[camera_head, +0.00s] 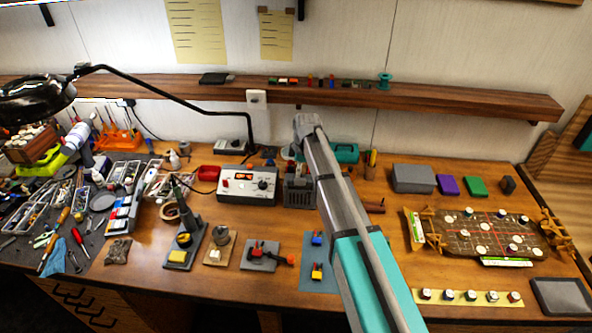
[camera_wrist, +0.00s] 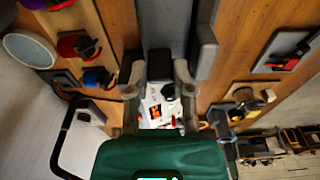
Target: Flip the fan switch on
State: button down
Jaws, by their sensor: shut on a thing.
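My gripper (camera_head: 307,125) is at the end of my arm, in front of the wall just below the shelf, right of the white box with a red display (camera_head: 247,185). In the wrist view my gripper (camera_wrist: 159,92) has its two grey fingers on either side of a small white face with an orange patch (camera_wrist: 155,113) and a dark part (camera_wrist: 168,90). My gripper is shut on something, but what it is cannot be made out. A grey ribbed box (camera_head: 299,192) stands on the bench below my gripper, partly behind my arm. I cannot pick out the fan switch or its position.
A black jointed arm (camera_head: 165,90) carries a round black head (camera_head: 35,97) over the bench's left side. The wooden shelf (camera_head: 440,98) runs along the wall. Tools and trays crowd the left; a brown board (camera_head: 490,236) and small boxes stand right.

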jog(key=y+b, duration=0.1)
jog(key=d+y+b, duration=0.1)
jog(key=y, duration=0.1)
jog(key=y+b, duration=0.1)
jog(key=shift+s+d+f+y, duration=0.1)
jog(key=shift+d+f+y, duration=0.2)
jog(key=shift+d, duration=0.1)
jog(key=y+b, duration=0.2)
jog(key=shift+d+f+y+b, duration=0.1)
jog(key=shift+d+y+b, duration=0.2)
jog(key=shift+d+b, duration=0.05)
jog(key=shift+d+y+b, duration=0.1)
jog(key=shift+y+b, duration=0.35)
jog(key=shift+y, duration=0.05)
jog(key=c, duration=0.8)
grip_release()
jog(key=shift+o, duration=0.2)
jog(key=shift+r, duration=0.25)
